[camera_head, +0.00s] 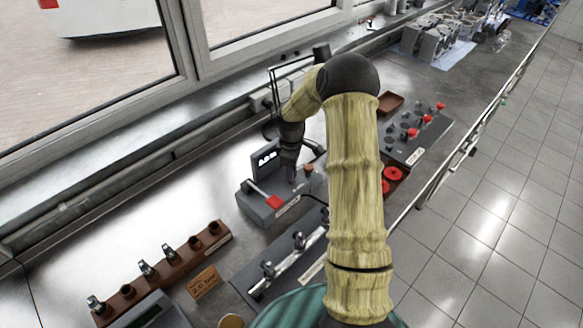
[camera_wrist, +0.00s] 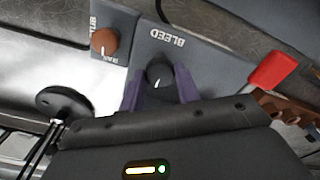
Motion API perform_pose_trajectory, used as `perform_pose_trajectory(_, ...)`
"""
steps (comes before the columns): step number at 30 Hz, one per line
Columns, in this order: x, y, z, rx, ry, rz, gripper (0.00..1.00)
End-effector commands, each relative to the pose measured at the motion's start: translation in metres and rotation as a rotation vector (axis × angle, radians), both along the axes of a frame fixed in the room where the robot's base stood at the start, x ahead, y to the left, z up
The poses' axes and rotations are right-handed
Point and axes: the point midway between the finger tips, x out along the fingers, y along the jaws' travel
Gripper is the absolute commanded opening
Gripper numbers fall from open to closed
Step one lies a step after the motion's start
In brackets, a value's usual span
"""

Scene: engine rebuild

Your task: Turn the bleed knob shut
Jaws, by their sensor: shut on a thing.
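The bleed knob (camera_wrist: 157,74) is a small black round knob with a white pointer line, on a grey panel beside the printed word BLEED. In the wrist view its pointer runs toward the bottom of the picture. My gripper (camera_wrist: 159,88) has its two purple fingers on either side of the knob, closed on it. In the head view my gripper (camera_head: 291,174) reaches down onto the grey bench unit (camera_head: 257,208), and the bleed knob is hidden there.
A red lever handle (camera_wrist: 272,70) is close to the right of my fingers. An orange-brown knob (camera_wrist: 104,41) sits on a neighbouring panel. A small display (camera_head: 266,159) stands behind the lever. Racks with fittings (camera_head: 165,262) and a board with red knobs (camera_head: 425,130) flank the unit.

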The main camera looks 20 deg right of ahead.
Motion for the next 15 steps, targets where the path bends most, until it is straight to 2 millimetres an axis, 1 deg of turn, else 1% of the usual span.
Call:
perform_pose_trajectory(6,0.0017,-0.0018,0.0021,-0.003,-0.005,0.04,0.09)
perform_pose_trajectory(15,0.0019,-0.002,0.0022,-0.003,-0.006,0.043,0.09)
